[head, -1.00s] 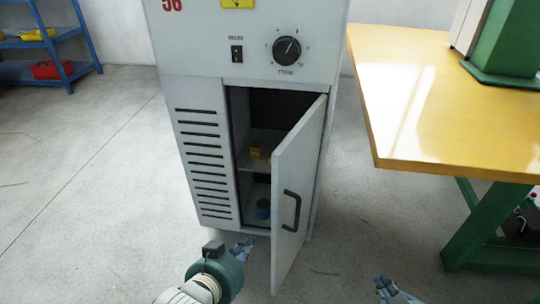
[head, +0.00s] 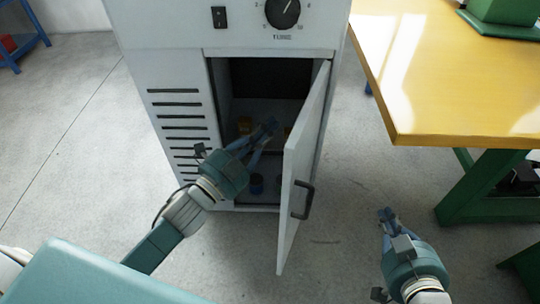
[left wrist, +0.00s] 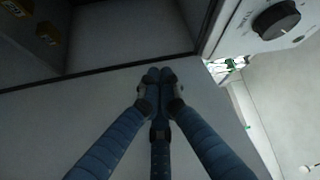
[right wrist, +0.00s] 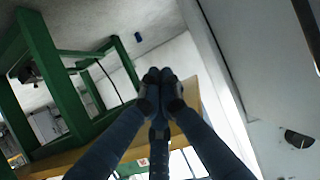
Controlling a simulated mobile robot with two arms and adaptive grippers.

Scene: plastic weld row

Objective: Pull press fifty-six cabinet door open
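The grey press cabinet (head: 180,62) stands in the middle of the head view. Its door (head: 306,150) is hinged on the right and stands partly open, swung out towards me. A dark bar handle (head: 303,200) is on the door's outer face. My left gripper (head: 270,128) is at the cabinet opening, left of the door's free edge. Its fingertips meet in the left wrist view (left wrist: 160,75), with nothing visible between them and a grey panel behind. My right gripper (head: 386,216) is right of the door, apart from the handle. Its fingertips also meet, empty, in the right wrist view (right wrist: 160,78).
A yellow-topped table (head: 450,85) with green legs stands at the right. Floor (head: 330,225) is clear between door and table. A blue rack (head: 30,45) is far left.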

